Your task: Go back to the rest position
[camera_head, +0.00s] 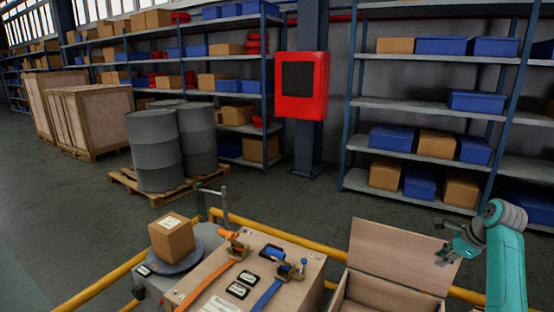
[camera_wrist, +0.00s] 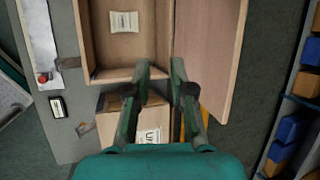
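My teal arm rises at the right of the head view, and my gripper (camera_head: 446,244) is in the air beside the raised lid of an open wooden box. In the wrist view my gripper (camera_wrist: 161,68) points down with its two fingers apart and nothing between them. The open wooden box (camera_wrist: 83,45) shows ahead of the fingertips, with a paper label (camera_wrist: 124,21) on its inside. Its lid (camera_wrist: 208,50) lies to the right. The lid also shows in the head view (camera_head: 395,255). A box with a printed label (camera_wrist: 152,136) is partly hidden beneath my fingers.
A wooden case (camera_head: 300,275) with orange and blue straps stands left of the open box. A small carton (camera_head: 171,240) sits on a round plate. Yellow rails (camera_head: 310,243) run behind. Drums (camera_head: 154,150), crates (camera_head: 95,122) and shelves stand farther off, with clear floor between.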

